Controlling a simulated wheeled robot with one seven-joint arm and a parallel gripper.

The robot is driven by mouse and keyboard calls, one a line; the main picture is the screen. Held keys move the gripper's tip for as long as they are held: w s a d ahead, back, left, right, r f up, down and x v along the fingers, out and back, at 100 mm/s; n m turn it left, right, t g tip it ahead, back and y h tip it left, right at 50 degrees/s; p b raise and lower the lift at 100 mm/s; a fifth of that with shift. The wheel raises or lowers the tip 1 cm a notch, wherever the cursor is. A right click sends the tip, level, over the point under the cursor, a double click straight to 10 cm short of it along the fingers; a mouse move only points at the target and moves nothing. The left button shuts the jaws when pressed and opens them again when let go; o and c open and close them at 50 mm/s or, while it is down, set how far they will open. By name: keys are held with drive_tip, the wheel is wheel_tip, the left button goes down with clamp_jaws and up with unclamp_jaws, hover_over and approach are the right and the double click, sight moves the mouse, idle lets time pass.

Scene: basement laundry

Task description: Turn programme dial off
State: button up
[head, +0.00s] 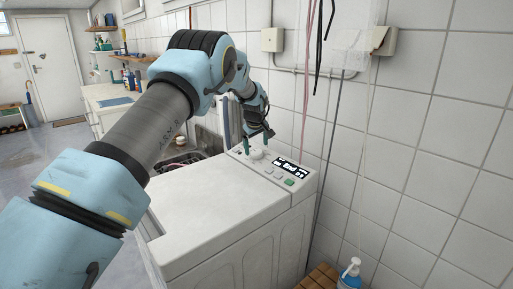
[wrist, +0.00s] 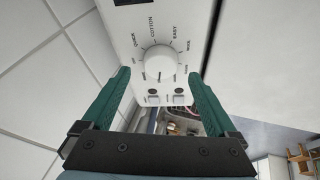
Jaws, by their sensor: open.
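The programme dial is a round white knob (wrist: 160,60) on the washing machine's white control panel (wrist: 122,28). Printed labels ring it; QUICK, COTTON, EASY and WOOL can be made out, others are too small to read. A small dark mark shows at the knob's lower edge in the wrist view. In the head view the dial (head: 257,154) is near the left end of the panel. My gripper (head: 258,141) is just above it. In the wrist view my gripper (wrist: 159,76) is open, its green fingers on either side of the dial, with gaps. Contact is not visible.
The panel also carries a display (head: 290,169), a green button (head: 289,182) and two small buttons (wrist: 166,99) below the dial. The tiled wall (head: 420,130) stands close behind. Cables (head: 305,90) hang nearby.

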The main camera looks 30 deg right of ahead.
sight(256, 152)
drive_tip(key=shift+p+x, duration=0.4)
drive_tip(key=shift+x, duration=1.35)
drive_tip(key=c, duration=1.4)
